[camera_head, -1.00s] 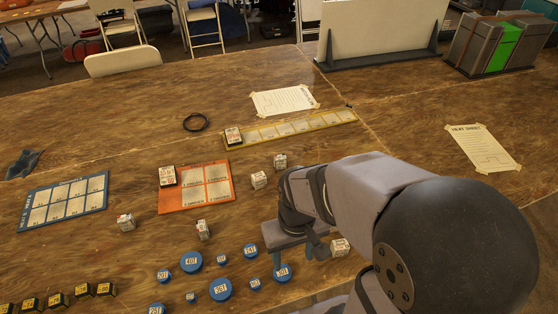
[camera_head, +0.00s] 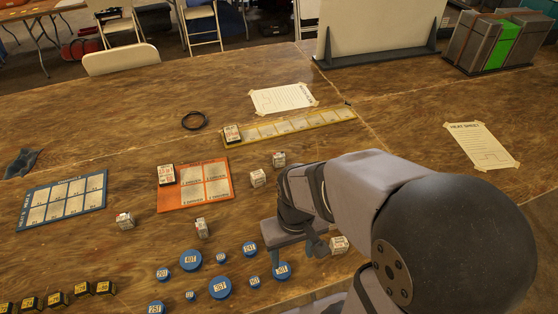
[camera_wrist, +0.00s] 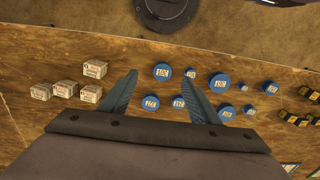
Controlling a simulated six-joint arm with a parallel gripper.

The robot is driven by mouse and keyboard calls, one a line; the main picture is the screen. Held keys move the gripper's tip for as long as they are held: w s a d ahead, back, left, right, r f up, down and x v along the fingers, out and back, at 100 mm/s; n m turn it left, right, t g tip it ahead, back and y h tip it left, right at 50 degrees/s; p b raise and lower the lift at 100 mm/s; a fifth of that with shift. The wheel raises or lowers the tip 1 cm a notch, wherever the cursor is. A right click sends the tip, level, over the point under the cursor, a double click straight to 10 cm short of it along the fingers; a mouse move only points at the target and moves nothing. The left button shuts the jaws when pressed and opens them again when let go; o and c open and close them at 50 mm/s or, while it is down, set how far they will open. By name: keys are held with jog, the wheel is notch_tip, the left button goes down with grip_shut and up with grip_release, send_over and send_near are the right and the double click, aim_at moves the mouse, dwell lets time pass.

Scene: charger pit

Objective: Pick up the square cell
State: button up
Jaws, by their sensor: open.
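Several small white, box-shaped cells with printed labels stand on the wooden table. In the head view one (camera_head: 125,221) is by the blue board, one (camera_head: 202,228) is below the orange board, two (camera_head: 258,178) (camera_head: 279,159) are right of it, and one (camera_head: 339,245) is just right of my gripper. My gripper (camera_head: 293,247) is open, above the table near the round blue cells. In the wrist view, my gripper (camera_wrist: 159,90) has its two fingers apart with nothing held between them. White cells (camera_wrist: 95,69) lie left of the fingers there.
Round blue cells (camera_head: 220,288) and yellow-black blocks (camera_head: 56,299) fill the front left. A blue board (camera_head: 62,203), an orange board (camera_head: 208,208) and a yellow strip (camera_head: 290,130) lie behind, with taped paper sheets. The table's right middle is mostly bare.

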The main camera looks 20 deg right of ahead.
jog(key=t+h+b, duration=0.1)
jog(key=t+b, duration=1.1)
jog(key=t, duration=0.2)
send_over(280, 159)
jog(key=shift+m, duration=0.4)
notch_tip(280, 159, down, 8)
jog(key=shift+r, duration=0.2)
jog(key=shift+g, duration=0.3)
jog(key=shift+f+p, duration=0.45)
jog(key=shift+f, duration=2.45)
jog(key=shift+f, duration=0.1)
jog(key=shift+f, duration=0.6)
jog(key=shift+p+x, duration=0.3)
jog(key=shift+x, duration=2.2)
jog(key=shift+r, duration=0.1)
